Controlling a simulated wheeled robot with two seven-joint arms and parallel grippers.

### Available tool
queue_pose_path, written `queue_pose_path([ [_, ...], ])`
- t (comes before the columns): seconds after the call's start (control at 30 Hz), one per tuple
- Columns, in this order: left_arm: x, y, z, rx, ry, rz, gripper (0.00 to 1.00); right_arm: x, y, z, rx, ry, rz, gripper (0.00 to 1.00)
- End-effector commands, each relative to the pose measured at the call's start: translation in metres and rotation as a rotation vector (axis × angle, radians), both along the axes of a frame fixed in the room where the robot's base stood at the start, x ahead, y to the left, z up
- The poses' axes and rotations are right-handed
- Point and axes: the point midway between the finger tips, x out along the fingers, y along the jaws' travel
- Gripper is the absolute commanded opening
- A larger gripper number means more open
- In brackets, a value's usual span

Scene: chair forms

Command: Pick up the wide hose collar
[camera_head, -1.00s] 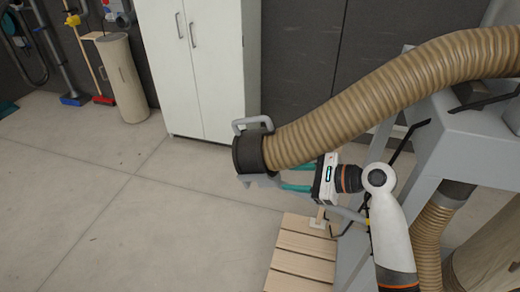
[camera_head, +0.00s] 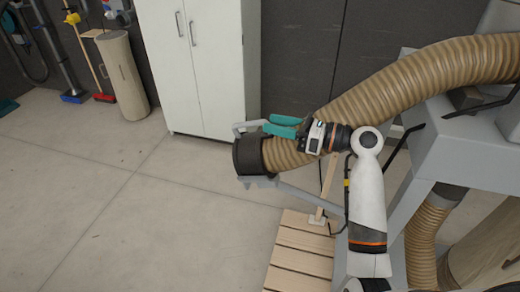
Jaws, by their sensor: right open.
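The wide hose collar (camera_head: 249,156) is a dark, broad ring on the free end of a ribbed tan hose (camera_head: 400,88). A grey handle (camera_head: 239,128) stands out at its upper edge, and another grey part juts out along its lower edge. My right gripper (camera_head: 272,125) has teal fingers that point left. It is open, in front of the hose beside the collar's upper edge, near the upper handle. The fingers hide part of that handle, and I cannot tell whether they touch it. My left gripper is not in view.
A grey machine frame (camera_head: 455,140) carries the hose at the right. A slatted wooden pallet (camera_head: 300,262) lies below the collar. A white cabinet (camera_head: 195,65) stands behind. The concrete floor at left is clear.

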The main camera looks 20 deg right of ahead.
Motion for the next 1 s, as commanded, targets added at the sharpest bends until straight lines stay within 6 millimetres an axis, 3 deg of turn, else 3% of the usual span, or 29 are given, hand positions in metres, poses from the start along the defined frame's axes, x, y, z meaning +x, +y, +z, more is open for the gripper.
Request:
queue_pose_path([
  [0.3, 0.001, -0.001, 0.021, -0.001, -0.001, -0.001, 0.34, 0.03, 0.031, -0.007, 0.002, 0.001, 0.002, 0.41],
  [0.6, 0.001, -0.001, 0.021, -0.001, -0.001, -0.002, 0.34, 0.033, 0.035, -0.01, -0.001, 0.001, 0.0, 0.41],
  [0.87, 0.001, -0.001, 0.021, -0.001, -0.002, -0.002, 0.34, 0.033, 0.035, -0.01, -0.001, 0.001, 0.0, 0.0],
  [1.0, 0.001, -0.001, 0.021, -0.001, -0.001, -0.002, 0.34, 0.033, 0.035, -0.01, 0.0, 0.001, 0.001, 0.0],
])
